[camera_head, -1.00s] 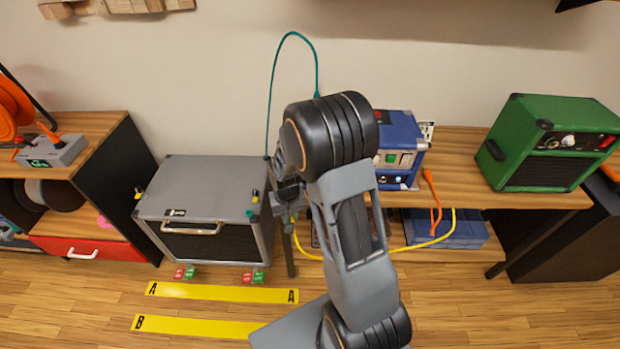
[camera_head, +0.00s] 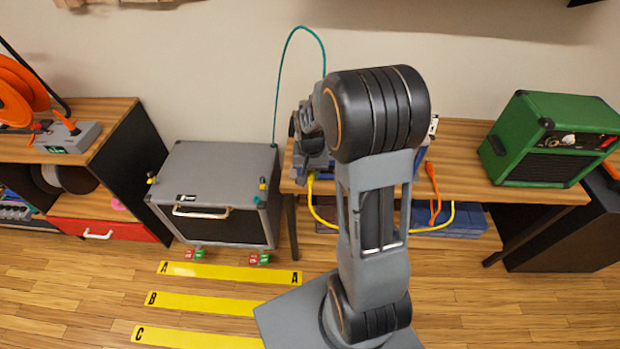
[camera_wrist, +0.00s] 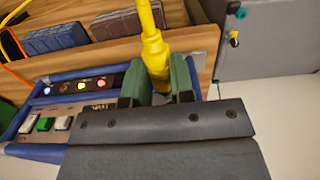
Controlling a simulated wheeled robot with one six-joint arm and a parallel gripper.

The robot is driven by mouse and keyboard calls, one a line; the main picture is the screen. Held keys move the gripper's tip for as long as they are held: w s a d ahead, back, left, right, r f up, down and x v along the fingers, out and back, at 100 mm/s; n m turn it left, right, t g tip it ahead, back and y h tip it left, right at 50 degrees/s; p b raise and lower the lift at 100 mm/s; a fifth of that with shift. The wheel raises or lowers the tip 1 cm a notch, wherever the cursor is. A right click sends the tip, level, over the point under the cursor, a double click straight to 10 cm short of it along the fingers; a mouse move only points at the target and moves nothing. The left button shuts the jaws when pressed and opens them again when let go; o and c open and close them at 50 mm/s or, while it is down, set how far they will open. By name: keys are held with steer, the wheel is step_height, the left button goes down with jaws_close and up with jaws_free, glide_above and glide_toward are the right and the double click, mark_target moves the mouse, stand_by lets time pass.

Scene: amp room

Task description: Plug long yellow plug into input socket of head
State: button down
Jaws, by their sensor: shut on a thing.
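My gripper (camera_wrist: 161,82) is shut on the long yellow plug (camera_wrist: 156,55), between its two green fingers in the wrist view. The plug's cable runs up out of that view. The blue head (camera_wrist: 62,90) lies to the left of the gripper there, with lit lamps and switches on its panel. My gripper's housing covers part of it, and I cannot make out the input socket. In the head view my gripper (camera_head: 312,165) is over the bench's left end, the yellow cable (camera_head: 317,212) hanging below. My arm hides most of the head there.
A grey cabinet (camera_head: 215,165) with a teal cable (camera_head: 281,75) stands left of the bench (camera_head: 465,145). A green amp (camera_head: 550,140) is on the bench's right. An orange cable (camera_head: 435,190) hangs over the front edge. Yellow floor strips (camera_head: 230,274) lie in front.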

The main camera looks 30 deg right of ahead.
steer(key=shift+w+d, duration=0.35)
steer(key=shift+w, duration=0.25)
steer(key=shift+w+d, duration=0.3)
steer(key=shift+w, duration=0.3)
steer(key=shift+w+d, duration=0.3)
steer(key=shift+w, duration=0.25)
steer(key=shift+w+d, duration=0.25)
steer(key=shift+w, duration=0.25)
stand_by(1.9)
steer(key=c, duration=0.9)
jaws_free()
step_height(320, 180, up, 14)
